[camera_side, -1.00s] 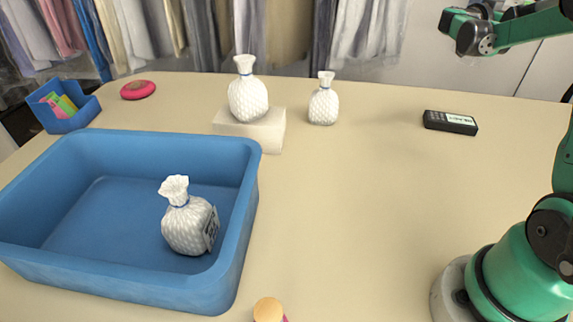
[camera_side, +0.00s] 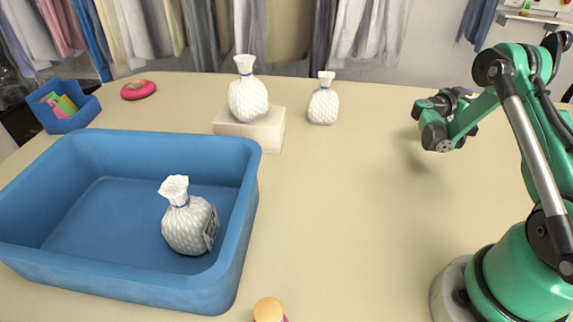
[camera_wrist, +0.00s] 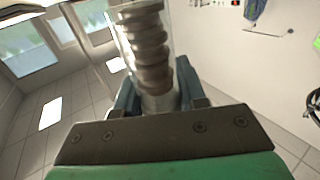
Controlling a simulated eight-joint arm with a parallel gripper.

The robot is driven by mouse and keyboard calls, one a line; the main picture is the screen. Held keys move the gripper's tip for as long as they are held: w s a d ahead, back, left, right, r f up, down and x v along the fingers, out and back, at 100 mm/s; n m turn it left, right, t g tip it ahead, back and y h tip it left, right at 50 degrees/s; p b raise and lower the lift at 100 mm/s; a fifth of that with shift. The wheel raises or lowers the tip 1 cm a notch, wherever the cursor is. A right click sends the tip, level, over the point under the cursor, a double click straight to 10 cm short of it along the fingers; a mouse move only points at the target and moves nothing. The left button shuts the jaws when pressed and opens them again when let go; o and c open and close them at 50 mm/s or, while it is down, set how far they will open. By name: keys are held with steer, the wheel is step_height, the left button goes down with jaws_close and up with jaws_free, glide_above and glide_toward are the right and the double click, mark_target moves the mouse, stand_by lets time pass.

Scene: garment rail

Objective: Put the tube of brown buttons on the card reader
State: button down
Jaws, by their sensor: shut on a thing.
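In the wrist view, a clear tube of brown buttons (camera_wrist: 150,50) stands between the two fingers of my gripper (camera_wrist: 158,97), which is shut on it. The stacked buttons look grey-brown and round. In the side view, my gripper (camera_side: 432,122) is over the right part of the table, with a shadow below it. I cannot make out the tube in that view. The card reader, a black box with a light label in the earlier side view, is now hidden behind my gripper and arm. I cannot tell how high the gripper is above it.
A blue tray (camera_side: 120,285) holds a white wrapped bag (camera_side: 187,225). Another white bag (camera_side: 248,98) stands on a pale block (camera_side: 265,130), and a smaller bag (camera_side: 323,103) stands beside it. A red round thing (camera_side: 138,90) and a blue bin (camera_side: 65,118) are at far left. The table's middle is clear.

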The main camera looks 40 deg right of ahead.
steer(key=shift+f, duration=0.75)
steer(key=shift+f, duration=0.1)
steer(key=c, duration=0.5)
jaws_free()
